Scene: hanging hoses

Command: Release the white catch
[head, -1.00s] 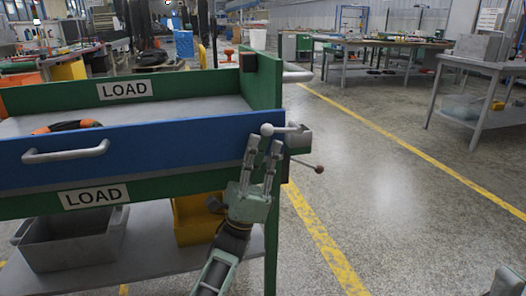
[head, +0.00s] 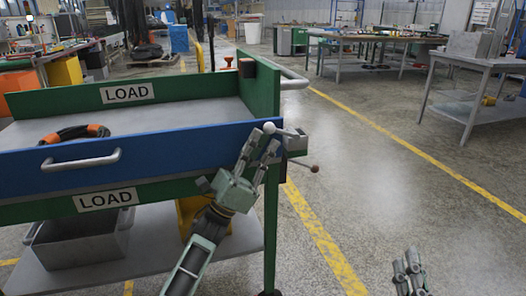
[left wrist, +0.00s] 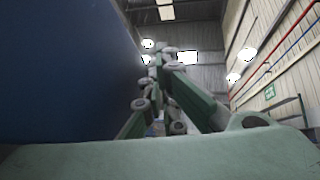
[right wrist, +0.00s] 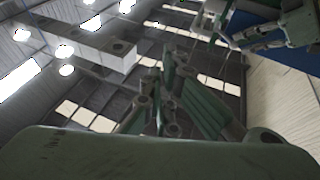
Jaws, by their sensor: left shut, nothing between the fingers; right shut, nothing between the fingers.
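The white catch (head: 288,133) is a pale lever at the right end of the cart's blue front panel (head: 170,146). Its ball end is partly covered by my left gripper's fingertips. My left gripper (head: 262,138) is shut and empty, its fingers tilted up to the right in front of the catch. I cannot tell whether they touch it. In the left wrist view the blue panel (left wrist: 60,70) fills the left side; the catch is not clear there. My right gripper (head: 408,265) is shut and empty at the lower right, well away from the cart.
A lever with a dark red knob (head: 314,168) sticks out below the catch. The panel has a grey handle (head: 80,161). An orange-black coil (head: 74,134) lies on the cart's top tray. A grey bin (head: 80,242) stands on its lower shelf.

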